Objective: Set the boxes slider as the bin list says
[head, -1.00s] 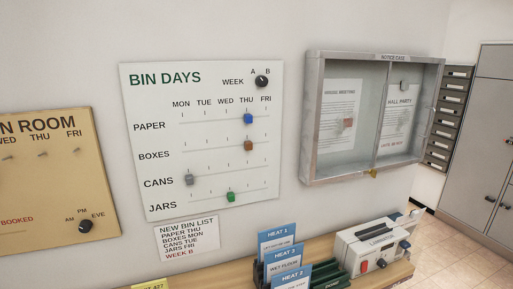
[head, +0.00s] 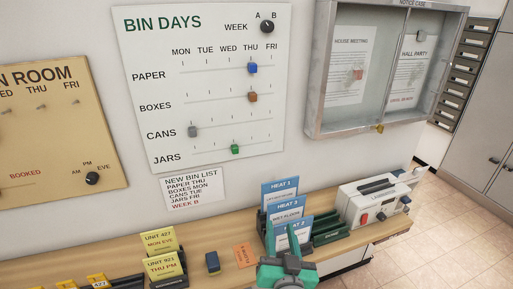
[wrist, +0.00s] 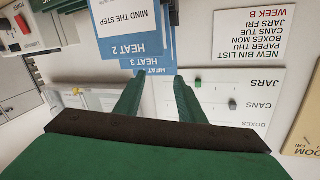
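The boxes slider (head: 252,97) is a brown block on the BOXES row of the white BIN DAYS board (head: 130,40), under THU. The bin list (head: 195,187) below the board reads PAPER THU, BOXES MON, CANS TUE, JARS FRI, WEEK B. My gripper (wrist: 158,85) shows in the wrist view with two green fingers apart and nothing between them. In the head view my green gripper (head: 288,272) is low at the bottom, well below the board and in front of the HEAT cards. The wrist view is upside down; the boxes slider is not visible there.
A blue slider (head: 252,68) is under THU, a grey one (head: 193,131) near the left of CANS, a green one (head: 235,149) near the middle of JARS. HEAT cards (head: 287,209) stand on the shelf (head: 220,240) before the wall. A glass notice case (head: 318,110) juts out at right.

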